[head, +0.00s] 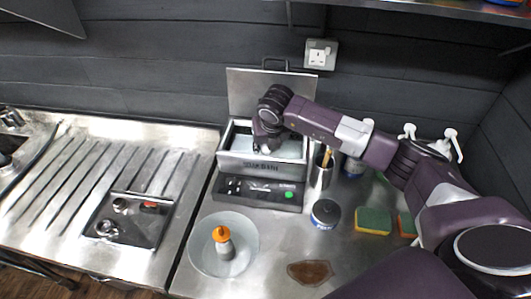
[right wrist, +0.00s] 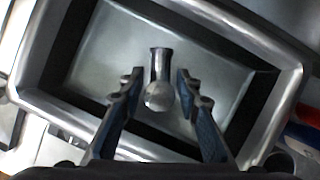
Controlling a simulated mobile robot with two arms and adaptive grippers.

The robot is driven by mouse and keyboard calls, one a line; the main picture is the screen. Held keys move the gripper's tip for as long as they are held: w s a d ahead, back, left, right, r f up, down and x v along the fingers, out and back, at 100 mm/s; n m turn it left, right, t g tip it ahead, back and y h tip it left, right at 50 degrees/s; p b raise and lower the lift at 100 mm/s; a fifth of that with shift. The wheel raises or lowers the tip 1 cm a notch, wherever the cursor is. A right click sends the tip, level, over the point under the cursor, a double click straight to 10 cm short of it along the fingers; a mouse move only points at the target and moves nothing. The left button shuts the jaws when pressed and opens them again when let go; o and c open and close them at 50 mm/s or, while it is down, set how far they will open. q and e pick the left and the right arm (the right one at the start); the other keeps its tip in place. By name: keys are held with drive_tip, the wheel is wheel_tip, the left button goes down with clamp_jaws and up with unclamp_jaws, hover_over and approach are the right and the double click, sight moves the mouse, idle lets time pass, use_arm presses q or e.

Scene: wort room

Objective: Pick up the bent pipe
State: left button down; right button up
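The bent pipe (right wrist: 159,82) is a short grey metal piece with a rounded end. In the right wrist view it lies inside the metal basin (right wrist: 38,103), between the two fingers of my right gripper (right wrist: 160,85). The fingers are apart, with a visible gap on each side of the pipe. In the head view my right arm reaches down into the basin of a bench device (head: 238,163) with its lid (head: 250,90) raised. There the pipe is not visible to me. My left gripper is not in view.
The basin walls surround my right gripper. A glass dish (head: 197,258) with an orange-topped bottle (head: 223,243) stands front left of the device. A dark round jar (head: 326,214), a green-yellow sponge (head: 373,221) and a metal cup (head: 321,172) stand to the right. A dark tray (head: 128,220) lies left.

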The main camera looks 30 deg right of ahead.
clamp_jaws()
drive_tip(key=shift+r, duration=0.1)
